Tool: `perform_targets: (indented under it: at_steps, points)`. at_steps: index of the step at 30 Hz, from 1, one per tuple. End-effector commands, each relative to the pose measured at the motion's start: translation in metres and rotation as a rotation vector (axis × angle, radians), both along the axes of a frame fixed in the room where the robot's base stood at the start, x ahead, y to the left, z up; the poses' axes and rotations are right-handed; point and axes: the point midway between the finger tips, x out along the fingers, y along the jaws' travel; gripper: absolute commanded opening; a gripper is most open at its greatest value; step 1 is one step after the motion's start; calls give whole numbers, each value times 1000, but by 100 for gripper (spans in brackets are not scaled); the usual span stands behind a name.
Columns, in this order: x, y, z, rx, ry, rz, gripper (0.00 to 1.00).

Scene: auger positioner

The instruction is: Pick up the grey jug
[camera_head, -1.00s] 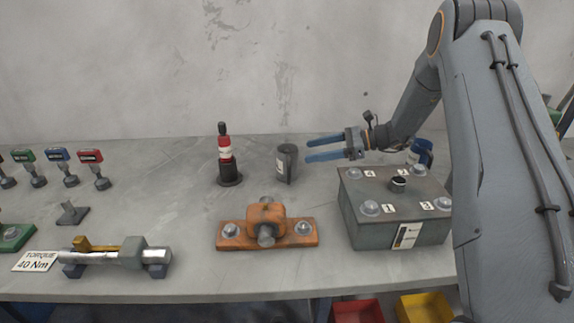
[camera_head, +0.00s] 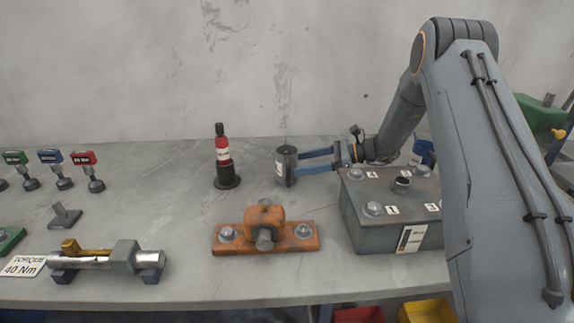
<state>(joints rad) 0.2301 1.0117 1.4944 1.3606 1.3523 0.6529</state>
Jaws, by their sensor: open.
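The grey jug (camera_head: 287,168) stands upright on the table, towards the back and near the middle. It is a dark grey cylinder with a white label on its left side. My gripper (camera_head: 302,163) comes from the right, level with the jug, with its blue fingers pointing left. The fingers are open, and their tips are at the jug's right side. I cannot tell whether they touch it or reach around it.
A red and black bottle (camera_head: 223,160) stands left of the jug. An orange fixture (camera_head: 264,232) lies in front. A grey bolted box (camera_head: 390,222) stands below my gripper to the right, with a blue container (camera_head: 424,152) behind it. Several torque tools stand at the left.

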Motion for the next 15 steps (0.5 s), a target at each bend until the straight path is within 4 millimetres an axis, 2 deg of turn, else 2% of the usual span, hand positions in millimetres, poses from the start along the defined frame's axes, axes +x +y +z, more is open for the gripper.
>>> perform_targets:
  at_steps: [9, 15]
  points:
    - [5, 38, -13, -1, 1, 3, 64]
    - [7, 42, -16, 0, 0, 0, 64]
